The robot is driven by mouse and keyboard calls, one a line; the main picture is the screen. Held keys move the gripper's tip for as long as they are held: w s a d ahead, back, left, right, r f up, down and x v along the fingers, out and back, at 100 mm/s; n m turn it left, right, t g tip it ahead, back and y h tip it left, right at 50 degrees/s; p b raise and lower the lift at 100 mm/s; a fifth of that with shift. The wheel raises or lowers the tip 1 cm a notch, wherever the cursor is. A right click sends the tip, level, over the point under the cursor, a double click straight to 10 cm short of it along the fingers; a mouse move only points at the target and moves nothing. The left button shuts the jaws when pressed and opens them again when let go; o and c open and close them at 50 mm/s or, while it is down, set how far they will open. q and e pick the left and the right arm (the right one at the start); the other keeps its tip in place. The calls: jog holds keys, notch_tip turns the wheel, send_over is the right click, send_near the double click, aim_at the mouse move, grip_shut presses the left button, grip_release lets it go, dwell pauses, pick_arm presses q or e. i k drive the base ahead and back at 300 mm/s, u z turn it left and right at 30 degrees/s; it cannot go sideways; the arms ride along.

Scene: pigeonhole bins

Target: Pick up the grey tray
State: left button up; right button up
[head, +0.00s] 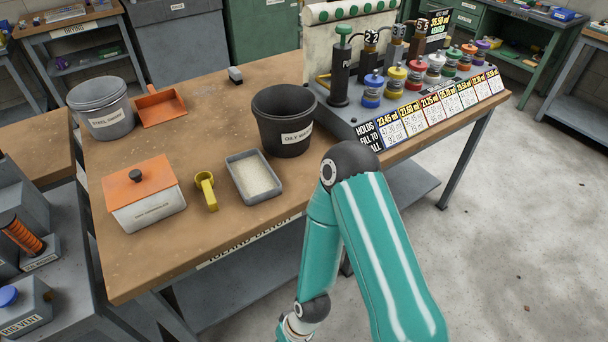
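The grey tray (278,190) is a small rectangular tray with raised walls, lying on the wooden bench. It holds a layer of pale grainy material. It sits near the bench's front edge, between a yellow scoop-like tool (205,190) and a black bucket. Nothing touches it from above. One of my teal arms rises at the lower right, bends at its elbow and runs back down to the bottom edge. Its gripper is out of the picture. My other gripper is not in view either.
On the wooden bench (215,120) stand a black oily-waste bucket (283,140), an orange-lidded white box (150,212), a grey lidded bin (102,122) and an orange dustpan (160,105). A rack with several colored bottles and price cards (430,103) fills the right end.

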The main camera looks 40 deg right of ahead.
aim_at(256, 182)
jog(key=z, duration=0.75)
jog(key=k, duration=0.9)
jog(key=z, duration=0.1)
jog(key=i, duration=0.95)
jog(key=u, duration=0.3)
